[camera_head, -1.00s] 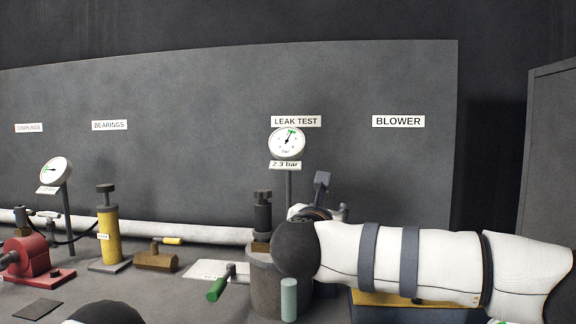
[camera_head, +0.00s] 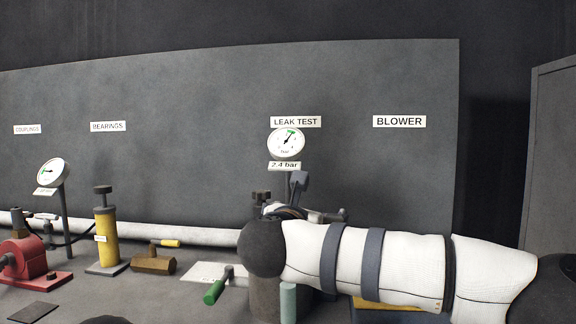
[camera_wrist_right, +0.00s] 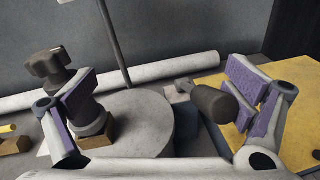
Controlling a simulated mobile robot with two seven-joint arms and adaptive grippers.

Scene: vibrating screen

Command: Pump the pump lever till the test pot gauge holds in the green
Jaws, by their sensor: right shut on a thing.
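The test pot gauge (camera_head: 286,142) stands under the LEAK TEST sign. Its needle is at the green mark and its plate reads 2.4 bar. The grey test pot (camera_head: 266,296) is below it, partly hidden by my right arm. My right gripper (camera_head: 300,204) is over the pot; its purple-grey pads (camera_wrist_right: 165,96) show on both sides in the right wrist view. The pump lever's dark grip (camera_wrist_right: 213,103) lies beside the right-hand pads. My right gripper is shut on it, though the exact contact is unclear. My left gripper is not in view.
A dark-knobbed post (camera_wrist_right: 60,75) stands close to the left-hand pad. A green-handled crank (camera_head: 216,287) juts out left of the pot. A yellow cylinder (camera_head: 106,236), a brown block (camera_head: 153,263) and a red machine (camera_head: 25,259) stand further left. A white pipe (camera_head: 190,233) runs behind.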

